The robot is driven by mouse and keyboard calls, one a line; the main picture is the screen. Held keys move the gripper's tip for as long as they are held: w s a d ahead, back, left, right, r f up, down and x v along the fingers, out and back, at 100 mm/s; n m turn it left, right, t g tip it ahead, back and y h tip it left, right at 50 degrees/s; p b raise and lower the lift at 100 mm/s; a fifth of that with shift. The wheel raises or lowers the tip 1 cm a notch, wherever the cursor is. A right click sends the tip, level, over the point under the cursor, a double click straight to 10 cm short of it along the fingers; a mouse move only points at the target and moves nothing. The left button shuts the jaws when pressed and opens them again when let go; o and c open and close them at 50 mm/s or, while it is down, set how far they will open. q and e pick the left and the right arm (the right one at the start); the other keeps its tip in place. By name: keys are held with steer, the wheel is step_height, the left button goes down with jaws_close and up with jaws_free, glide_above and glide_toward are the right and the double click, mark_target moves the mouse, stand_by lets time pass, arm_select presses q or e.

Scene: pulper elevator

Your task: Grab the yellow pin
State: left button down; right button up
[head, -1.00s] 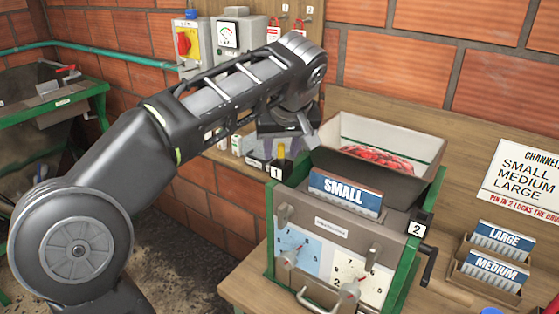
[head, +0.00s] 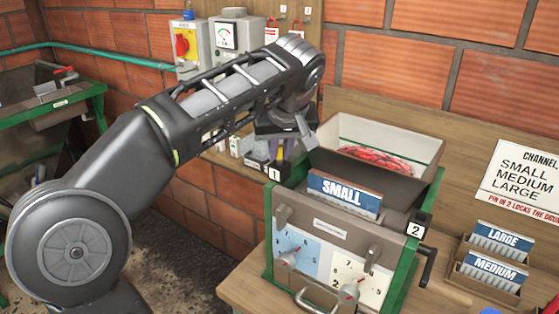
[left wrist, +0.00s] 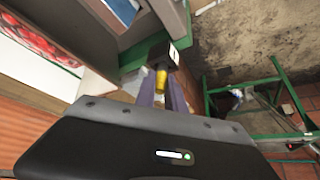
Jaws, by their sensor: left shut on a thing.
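The yellow pin (left wrist: 161,80) stands in a black block marked 1 (left wrist: 163,55), as the left wrist view shows. The same block (head: 276,172) sits at the left rear corner of the green-framed machine (head: 340,250) in the head view. My left gripper (left wrist: 160,94) has its two purple fingers on either side of the pin and is shut on it. In the head view my left gripper (head: 268,150) is over the block, partly hidden by my own arm, and the pin is mostly hidden there. My right gripper is not in view.
A hopper of red fruit (head: 390,150) tops the machine close to my left gripper. A SMALL card (head: 344,194) and a second block marked 2 (head: 418,228) are at its front. LARGE (head: 504,240) and MEDIUM (head: 494,270) cards stand at right. Switch boxes (head: 228,38) hang behind.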

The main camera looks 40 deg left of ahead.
mark_target(280, 147)
arm_select(q)
steer(key=shift+r, duration=0.15)
stand_by(0.4)
steer(key=shift+r, duration=0.6)
steer(key=shift+r+p, duration=0.95)
steer(key=shift+p, duration=0.1)
steer(key=shift+s+d+r+p, duration=0.15)
steer(key=shift+r+p, duration=0.2)
steer(key=shift+p, duration=0.05)
steer(key=s+d, duration=1.2)
steer(key=shift+d+f+p, duration=0.3)
steer(key=shift+d+p, duration=0.05)
steer(key=shift+d, duration=0.05)
steer(key=shift+s, duration=0.1)
